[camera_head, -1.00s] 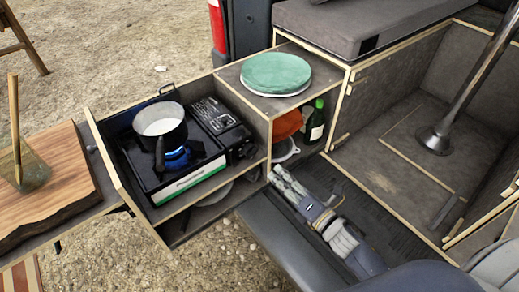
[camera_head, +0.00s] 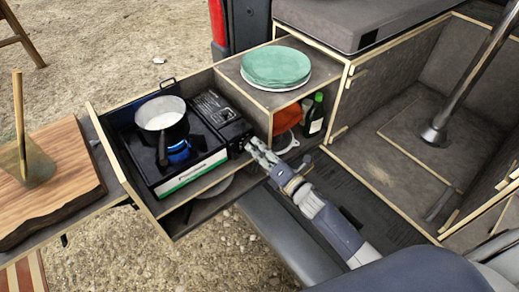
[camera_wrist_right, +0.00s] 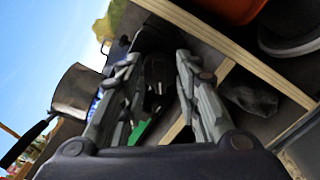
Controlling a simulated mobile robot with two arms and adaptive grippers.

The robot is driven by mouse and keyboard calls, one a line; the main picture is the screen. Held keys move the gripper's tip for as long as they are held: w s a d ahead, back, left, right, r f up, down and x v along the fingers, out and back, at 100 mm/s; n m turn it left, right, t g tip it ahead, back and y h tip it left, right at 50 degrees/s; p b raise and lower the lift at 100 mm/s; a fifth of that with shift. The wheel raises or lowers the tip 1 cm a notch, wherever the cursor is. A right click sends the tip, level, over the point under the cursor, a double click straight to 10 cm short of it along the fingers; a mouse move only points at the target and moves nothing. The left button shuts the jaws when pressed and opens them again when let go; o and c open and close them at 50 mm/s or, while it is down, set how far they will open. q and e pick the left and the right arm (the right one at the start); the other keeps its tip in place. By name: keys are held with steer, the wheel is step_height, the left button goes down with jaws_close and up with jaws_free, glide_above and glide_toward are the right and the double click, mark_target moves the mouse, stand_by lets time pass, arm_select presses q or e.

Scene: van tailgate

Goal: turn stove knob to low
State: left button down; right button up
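The black camping stove (camera_head: 152,172) sits in the pull-out drawer with a blue flame (camera_head: 179,152) burning under a pot (camera_head: 161,116) of white liquid. Its dark control panel (camera_head: 217,108) is on the right side. The knob is at the panel's front end, hard to make out behind my gripper. My right gripper (camera_head: 250,146) is at that front right corner of the stove. In the right wrist view my right gripper (camera_wrist_right: 157,60) has its fingers apart, with the stove's dark end (camera_wrist_right: 156,84) showing between them; contact cannot be told. My left gripper is not in view.
The drawer's wooden rim (camera_head: 207,183) runs below and beside my right gripper. A shelf with green plates (camera_head: 276,67) stands just behind it, with a bottle (camera_head: 315,117) and an orange item (camera_head: 287,118) underneath. A cutting board (camera_head: 50,185) lies at left.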

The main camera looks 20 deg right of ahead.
steer(key=c, duration=0.6)
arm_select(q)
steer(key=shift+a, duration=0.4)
arm_select(e)
jaws_close()
steer(key=shift+m, duration=0.3)
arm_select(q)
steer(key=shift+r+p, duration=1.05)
arm_select(e)
steer(key=shift+f+m, duration=0.15)
steer(key=shift+m, duration=3.95)
steer(key=shift+f+m, duration=0.15)
steer(key=shift+m, duration=3.95)
